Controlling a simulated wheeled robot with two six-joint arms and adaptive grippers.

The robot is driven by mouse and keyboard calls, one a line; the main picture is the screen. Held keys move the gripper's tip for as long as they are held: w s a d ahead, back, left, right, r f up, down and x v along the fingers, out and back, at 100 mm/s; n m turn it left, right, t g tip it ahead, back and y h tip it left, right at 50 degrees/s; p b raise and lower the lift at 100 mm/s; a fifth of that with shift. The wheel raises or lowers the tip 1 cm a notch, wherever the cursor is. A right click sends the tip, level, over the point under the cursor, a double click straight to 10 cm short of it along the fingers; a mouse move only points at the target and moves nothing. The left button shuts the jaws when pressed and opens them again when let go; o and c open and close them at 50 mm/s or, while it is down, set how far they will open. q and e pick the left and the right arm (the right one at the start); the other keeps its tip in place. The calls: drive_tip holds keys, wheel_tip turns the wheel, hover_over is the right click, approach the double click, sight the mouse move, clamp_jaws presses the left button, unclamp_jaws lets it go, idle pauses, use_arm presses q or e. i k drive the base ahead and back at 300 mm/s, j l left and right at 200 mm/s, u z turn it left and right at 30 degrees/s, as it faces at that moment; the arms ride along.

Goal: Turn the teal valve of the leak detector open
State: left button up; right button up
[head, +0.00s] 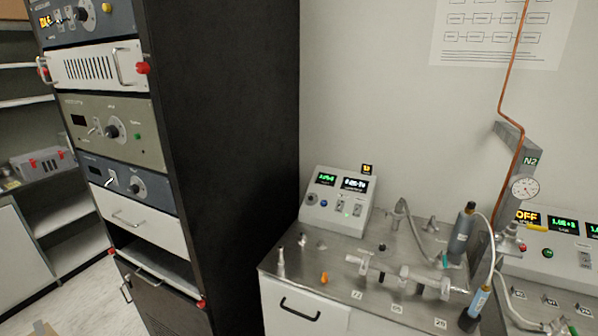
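A small teal handle (445,260) shows on the metal pipework on the steel bench top (300,262), at right of centre. A second small teal part (573,329) shows at the bottom right edge, partly cut off. I cannot tell which of them belongs to the leak detector, or how far either is turned. A light grey instrument box (335,201) with green and white displays stands at the back left of the bench. Another display box (550,246) reading OFF stands at the right. Neither gripper is in view.
A tall black rack (225,150) with instrument panels stands left of the bench. An orange handle (324,277), a dark cylinder (461,235) and a blue-labelled cylinder (475,309) stand on or by the bench. A copper pipe (513,90) and a gauge (524,187) are at the right.

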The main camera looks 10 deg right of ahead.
sight(443, 252)
drive_tip(key=z, duration=1.3)
drive_tip(key=i+l+u, duration=0.15)
drive_tip(key=u, duration=0.25)
drive_tip(key=i+l+u, duration=0.15)
drive_tip(key=u, duration=0.25)
